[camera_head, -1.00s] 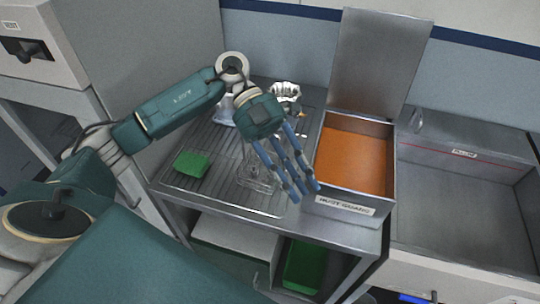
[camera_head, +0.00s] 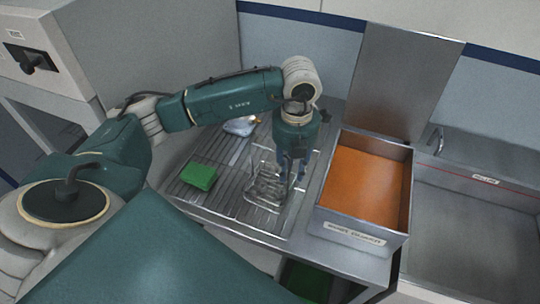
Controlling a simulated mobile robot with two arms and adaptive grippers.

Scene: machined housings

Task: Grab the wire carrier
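The wire carrier (camera_head: 262,190), a small open basket of thin metal wire, stands on the ribbed metal drain surface in the middle of the head view. My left gripper (camera_head: 292,180) points down at the carrier's right side. Its blue fingers look apart, with the tips close to the carrier's wires. I cannot tell whether they touch, and the gripper hides part of the carrier's right side. My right gripper is not in view.
A green block (camera_head: 198,177) lies left of the carrier. A pale blue and white item (camera_head: 240,126) lies behind it. An open metal tank (camera_head: 352,235) with orange contents and a raised lid (camera_head: 405,80) stands close on the right, with a grey basin (camera_head: 475,225) beyond.

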